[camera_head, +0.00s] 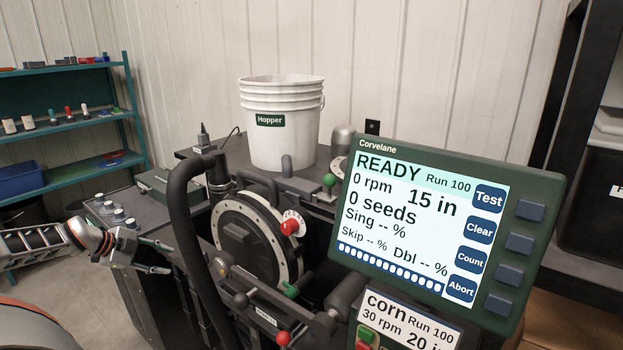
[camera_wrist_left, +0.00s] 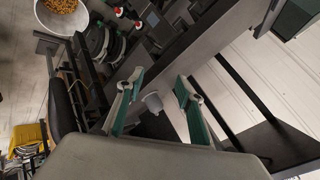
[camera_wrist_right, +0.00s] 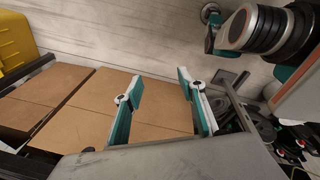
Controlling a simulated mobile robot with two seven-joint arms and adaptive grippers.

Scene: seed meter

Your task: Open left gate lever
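The seed meter (camera_head: 262,240) is a dark disc with a pale rim on the bench. A red ball knob (camera_head: 290,227) is at its upper right and another red knob (camera_head: 282,338) is low in front. A green knob (camera_head: 330,181) stands behind and a green handle (camera_head: 291,290) is at the lower right. I cannot tell which is the left gate lever. My left gripper (camera_head: 166,257) is open and empty, left of the meter and apart from it; its fingers also show in the left wrist view (camera_wrist_left: 159,88). My right gripper (camera_wrist_right: 160,82) is open and empty, outside the head view.
A white hopper bucket (camera_head: 282,130) stands behind the meter. A monitor (camera_head: 520,262) reading READY blocks the right side. A thick black curved bar (camera_head: 182,215) rises between my left gripper and the meter. A teal shelf (camera_head: 85,128) is at the left.

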